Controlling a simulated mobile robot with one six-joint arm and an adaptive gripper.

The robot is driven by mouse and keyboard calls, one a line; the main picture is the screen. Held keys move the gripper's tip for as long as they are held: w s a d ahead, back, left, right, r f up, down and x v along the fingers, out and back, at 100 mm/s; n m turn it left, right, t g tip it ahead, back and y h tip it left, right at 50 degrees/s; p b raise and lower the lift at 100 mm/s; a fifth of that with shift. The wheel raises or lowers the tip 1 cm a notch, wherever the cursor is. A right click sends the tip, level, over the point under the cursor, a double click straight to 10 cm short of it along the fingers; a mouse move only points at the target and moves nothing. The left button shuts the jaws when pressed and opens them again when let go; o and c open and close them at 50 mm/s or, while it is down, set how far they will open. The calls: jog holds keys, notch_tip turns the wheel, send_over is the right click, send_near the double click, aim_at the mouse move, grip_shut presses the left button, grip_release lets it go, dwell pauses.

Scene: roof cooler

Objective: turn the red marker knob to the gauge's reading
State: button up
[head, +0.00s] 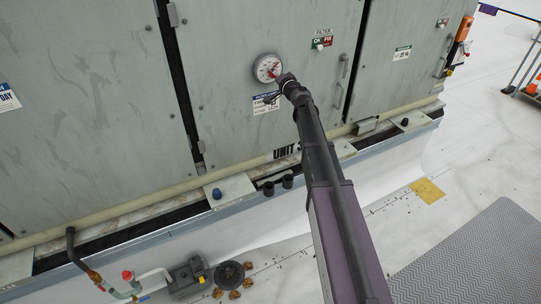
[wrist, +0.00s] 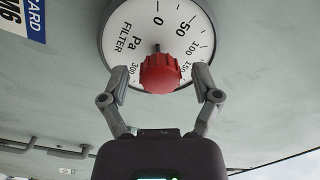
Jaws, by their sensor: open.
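The round white gauge (head: 264,66) is on the grey cabinet door in the head view. In the wrist view the gauge (wrist: 125,62) shows a dial marked in Pa with the word FILTER. The red marker knob (wrist: 159,73) sticks out from the dial and hides part of it. A short dark mark shows beside the knob toward the 0; I cannot tell the needle's reading. My gripper (wrist: 160,80) is open, with one finger on each side of the knob and gaps between. In the head view my gripper (head: 287,82) is at the gauge's lower right.
A blue and white label (head: 266,103) is below the gauge. A filter OK/FIX tag (head: 322,42) and a door handle (head: 344,66) are to the right. A pipe (head: 110,195) runs along the cabinet's foot. Open roof floor lies at right.

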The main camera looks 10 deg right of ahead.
jog(key=n, duration=0.9)
jog(key=shift+p, duration=0.3)
jog(key=v, duration=1.4)
jog(key=s+a+f+n+g+b, duration=0.1)
jog(key=s+a+f+g+b, duration=0.1)
jog(key=s+a+f+g, duration=0.3)
jog(key=s+a+f+n+g+b, duration=0.1)
jog(key=s+a+f+g+b, duration=0.1)
jog(key=s+a+f+g, duration=0.3)
jog(key=shift+s+a+f+n+g+y, duration=0.35)
jog(key=shift+s+f, duration=1.95)
jog(key=shift+f, duration=0.9)
